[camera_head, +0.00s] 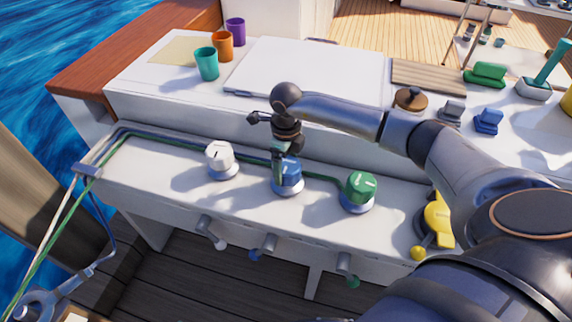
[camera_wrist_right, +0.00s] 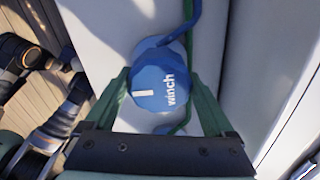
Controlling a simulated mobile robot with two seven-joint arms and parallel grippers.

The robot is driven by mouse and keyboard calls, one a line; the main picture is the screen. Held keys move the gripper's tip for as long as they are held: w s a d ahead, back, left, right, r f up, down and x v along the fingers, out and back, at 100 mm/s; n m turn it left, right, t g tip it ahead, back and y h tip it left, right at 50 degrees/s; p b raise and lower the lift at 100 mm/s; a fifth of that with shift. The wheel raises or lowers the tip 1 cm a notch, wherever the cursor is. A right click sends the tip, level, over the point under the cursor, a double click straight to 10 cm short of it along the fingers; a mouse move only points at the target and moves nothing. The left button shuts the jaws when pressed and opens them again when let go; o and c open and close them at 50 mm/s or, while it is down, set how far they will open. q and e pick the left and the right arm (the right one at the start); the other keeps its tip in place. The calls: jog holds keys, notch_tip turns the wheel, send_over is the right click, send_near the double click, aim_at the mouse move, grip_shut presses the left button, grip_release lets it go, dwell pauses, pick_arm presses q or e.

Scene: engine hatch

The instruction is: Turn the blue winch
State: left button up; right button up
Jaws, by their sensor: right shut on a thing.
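The blue winch (camera_head: 290,180) is a round knob on the white bench, between a white winch (camera_head: 220,158) and a green winch (camera_head: 359,190). My right gripper (camera_head: 281,160) comes down on it from above. In the right wrist view, the blue winch (camera_wrist_right: 158,88) shows its "winch" label and a white mark. The green fingers of my right gripper (camera_wrist_right: 160,98) stand on either side of it, shut on it. A blue rope (camera_wrist_right: 192,22) runs beside the winch. My left gripper is not in view.
Levers (camera_head: 263,248) hang from the bench front below the winches. A yellow winch part (camera_head: 437,222) sits at the right. Cups (camera_head: 207,64), a white hatch panel (camera_head: 305,72) and a brown-topped knob (camera_head: 410,98) are on the raised deck behind. Ropes run along the bench.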

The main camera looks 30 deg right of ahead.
aim_at(286, 163)
jog(key=shift+r, duration=0.1)
jog(key=o, duration=0.9)
jog(key=shift+o, duration=0.9)
notch_tip(286, 163, up, 12)
jog(key=shift+r+p, duration=0.25)
jog(key=shift+p, duration=0.2)
